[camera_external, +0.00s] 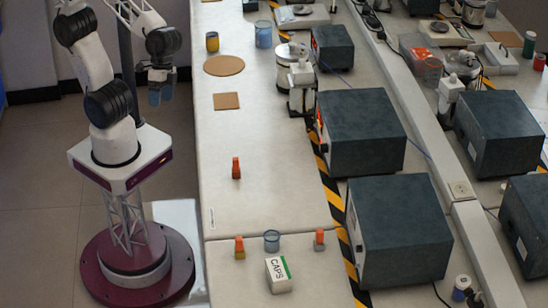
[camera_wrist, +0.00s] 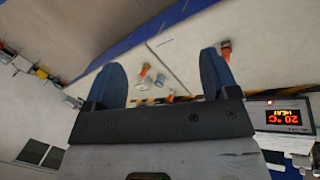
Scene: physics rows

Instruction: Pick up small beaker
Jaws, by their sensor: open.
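A small clear beaker (camera_external: 271,240) stands upright on the near part of the long bench, between two small orange-topped items. In the wrist view the beaker (camera_wrist: 160,79) appears small and faint, far off between my fingers. My gripper (camera_external: 161,88) hangs beside the bench's left edge, well away from the small beaker and above bench height. Its two blue fingers are spread apart with nothing between them; they also show in the wrist view (camera_wrist: 162,76). A larger bluish beaker (camera_external: 263,35) stands at the far end of the bench.
Orange-topped items (camera_external: 239,247) and (camera_external: 319,239) flank the small beaker; another (camera_external: 236,168) stands farther back. A CAPS box (camera_external: 279,274) sits just in front. Dark instrument boxes (camera_external: 362,132) line the right side. The bench's left-middle surface is mostly clear.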

